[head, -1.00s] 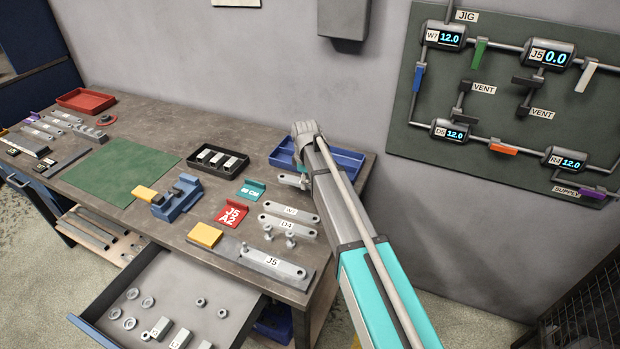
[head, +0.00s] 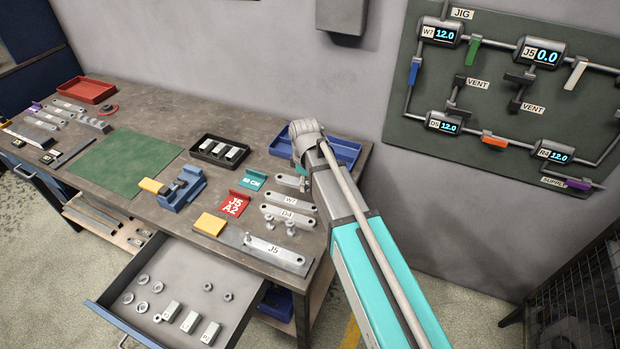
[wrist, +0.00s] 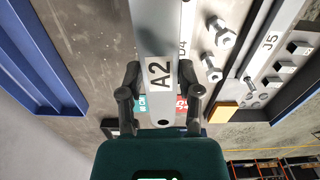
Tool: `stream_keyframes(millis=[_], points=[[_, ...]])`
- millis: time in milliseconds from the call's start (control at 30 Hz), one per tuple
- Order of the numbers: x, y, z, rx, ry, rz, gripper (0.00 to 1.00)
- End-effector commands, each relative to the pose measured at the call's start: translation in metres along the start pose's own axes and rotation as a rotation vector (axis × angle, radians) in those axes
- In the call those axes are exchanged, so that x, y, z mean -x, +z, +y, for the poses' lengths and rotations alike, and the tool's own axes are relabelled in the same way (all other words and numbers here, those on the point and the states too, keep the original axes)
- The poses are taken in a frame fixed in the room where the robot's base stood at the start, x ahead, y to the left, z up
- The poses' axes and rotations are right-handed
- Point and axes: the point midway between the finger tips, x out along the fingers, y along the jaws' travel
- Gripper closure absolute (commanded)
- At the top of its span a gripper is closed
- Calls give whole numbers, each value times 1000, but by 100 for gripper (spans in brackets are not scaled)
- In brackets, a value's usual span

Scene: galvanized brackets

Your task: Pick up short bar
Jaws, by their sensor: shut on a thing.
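My gripper (wrist: 159,84) is shut on a grey metal bar with a rounded end and a hole, tagged A2 (wrist: 158,45). One dark finger lies along each side of the bar in the wrist view. The bar's far end runs out of the top of that view. A short part of a grey bar (head: 289,181) shows left of my arm there; I cannot tell whether the held bar touches the table.
Two tagged bars, one marked D4 (head: 287,215), lie left of my arm with bolts beside them. A bar tagged J5 (head: 275,251) lies near the front edge. A blue tray (head: 345,153) stands behind. A drawer (head: 190,268) stands open in front. A green mat (head: 122,160) is clear.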

Motion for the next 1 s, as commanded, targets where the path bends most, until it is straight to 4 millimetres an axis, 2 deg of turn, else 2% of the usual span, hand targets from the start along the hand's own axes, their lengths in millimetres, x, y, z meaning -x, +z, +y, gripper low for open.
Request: stream_keyframes(millis=[667,867,1000], points=[[0,-1,-1,0,0,0,100],[0,-12,-7,-1,0,0,100],[-1,-30,-17,-5,0,0,100]])
